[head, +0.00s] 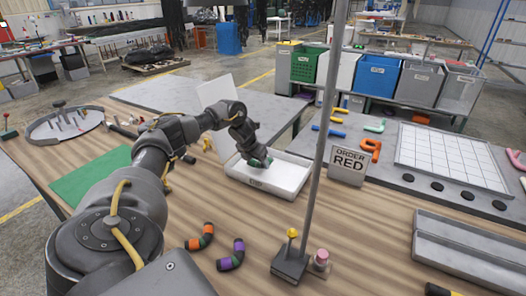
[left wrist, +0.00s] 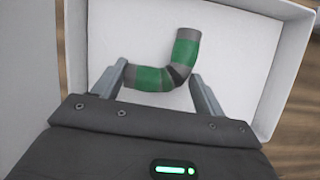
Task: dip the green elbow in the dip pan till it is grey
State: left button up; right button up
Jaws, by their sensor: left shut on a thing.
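The green elbow (left wrist: 186,50) is a bent piece with green and grey bands. In the left wrist view it lies between the two fingers of my left gripper (left wrist: 158,88), which is shut on it. In the head view the left gripper (head: 256,162) reaches down into the white dip pan (head: 291,191), and a little green of the elbow (head: 268,161) shows by the fingertips. The pan's wall (left wrist: 75,40) also frames the elbow in the left wrist view. I cannot tell whether the elbow touches the pan floor. My right gripper is not in view.
An orange-banded elbow (head: 200,237) and a purple-banded elbow (head: 231,255) lie on the wooden table in front. A grey post (head: 322,130) stands right of the pan. A sign reading "ORDER RED" (head: 348,167) stands further right. A green mat (head: 92,175) lies left.

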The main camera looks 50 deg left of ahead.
pick_arm(q)
jog(key=shift+s+a, duration=0.2)
jog(key=shift+a, duration=0.5)
jog(key=shift+d, duration=0.1)
jog(key=shift+w+d+r, duration=0.1)
jog(key=shift+d, duration=0.15)
jog(key=d+p, duration=0.1)
jog(key=d, duration=0.1)
jog(key=w+d+p, duration=0.1)
jog(key=d, duration=0.1)
jog(key=shift+w, duration=0.1)
jog(key=shift+w+d+p, duration=0.3)
jog(key=shift+d+p, duration=0.25)
jog(key=shift+d, duration=0.4)
jog(key=shift+w+d+p, duration=0.3)
jog(key=shift+d+p, duration=0.2)
jog(key=shift+d, duration=0.4)
jog(key=shift+w+d, duration=0.2)
jog(key=shift+d, duration=0.4)
